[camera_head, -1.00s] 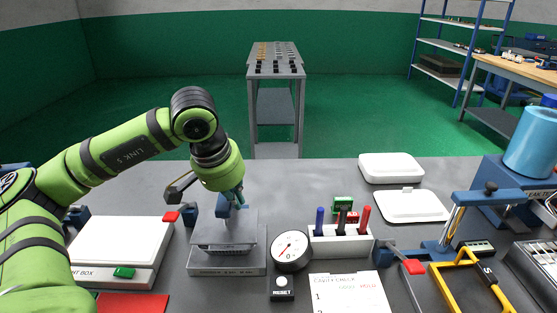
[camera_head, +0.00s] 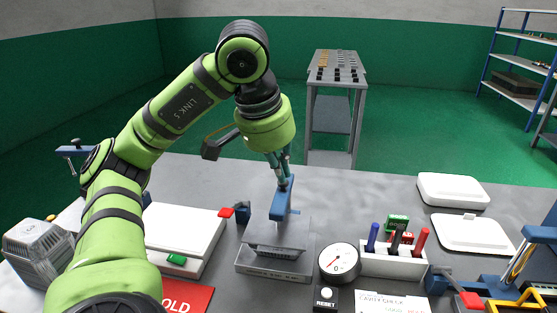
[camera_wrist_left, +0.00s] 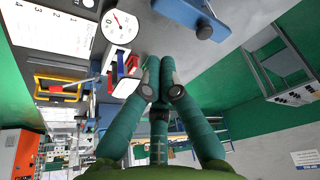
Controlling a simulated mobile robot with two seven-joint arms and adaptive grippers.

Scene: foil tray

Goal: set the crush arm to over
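The blue crush arm (camera_head: 281,204) stands up over the grey block press (camera_head: 268,263), leaning slightly right, its lower end above the plate. My left gripper (camera_head: 283,176) hangs above it with teal fingers pointing down, overlapping its upper end in the head view. I cannot tell whether they touch. In the left wrist view the fingertips (camera_wrist_left: 160,88) are close together with nothing visible between them. A blue part, probably the crush arm (camera_wrist_left: 192,20), shows beyond the fingertips at the top, apart from them in the picture. My right gripper is not in view.
A round gauge (camera_head: 340,262) and a RESET button (camera_head: 326,298) stand right of the press. A white pen holder (camera_head: 393,263) is further right. White trays (camera_head: 453,191) lie at the back right.

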